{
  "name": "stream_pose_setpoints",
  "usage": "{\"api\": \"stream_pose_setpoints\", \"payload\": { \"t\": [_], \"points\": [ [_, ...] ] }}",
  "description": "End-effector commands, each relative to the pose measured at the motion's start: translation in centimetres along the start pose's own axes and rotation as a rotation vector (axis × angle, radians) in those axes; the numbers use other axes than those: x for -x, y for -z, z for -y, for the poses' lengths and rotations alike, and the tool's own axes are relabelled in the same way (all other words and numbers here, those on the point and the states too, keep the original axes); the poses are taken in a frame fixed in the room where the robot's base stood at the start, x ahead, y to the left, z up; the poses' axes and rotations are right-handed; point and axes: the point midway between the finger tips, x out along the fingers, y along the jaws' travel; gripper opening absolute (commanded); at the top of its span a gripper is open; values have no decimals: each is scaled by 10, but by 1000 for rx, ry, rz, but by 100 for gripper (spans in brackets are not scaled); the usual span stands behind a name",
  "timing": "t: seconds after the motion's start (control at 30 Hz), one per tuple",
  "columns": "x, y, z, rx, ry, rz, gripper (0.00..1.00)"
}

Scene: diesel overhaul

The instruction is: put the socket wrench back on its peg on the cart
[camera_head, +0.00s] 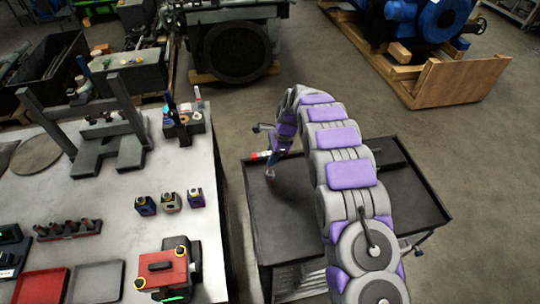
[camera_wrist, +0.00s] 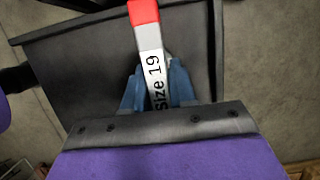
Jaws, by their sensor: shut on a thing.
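The socket wrench (camera_head: 262,155) shows in the head view as a small red and white piece at my gripper, over the left part of the cart. In the wrist view the wrench (camera_wrist: 151,45) has a red end and a white face marked "Size 19". My gripper (camera_wrist: 157,90) has blue fingers on both sides of it and is shut on it. The cart top also lies below the wrench in the wrist view (camera_wrist: 80,65). I cannot make out the peg.
A pale workbench (camera_head: 120,225) with tools, small boxes and a red block (camera_head: 165,268) stands left of the cart. A wooden pallet (camera_head: 455,80) with a blue engine is at the back right. The floor behind the cart is clear.

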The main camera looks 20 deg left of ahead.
Motion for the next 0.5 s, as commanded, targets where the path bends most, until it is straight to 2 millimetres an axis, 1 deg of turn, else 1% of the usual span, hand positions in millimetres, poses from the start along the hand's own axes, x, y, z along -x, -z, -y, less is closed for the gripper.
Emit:
{"api": "stream_pose_setpoints", "payload": {
  "t": [0.17, 0.5],
  "points": [
    [-1, -1, 1, 0, 1, -1, 0],
    [-12, 0, 3, 0, 0, -3, 0]
  ]
}}
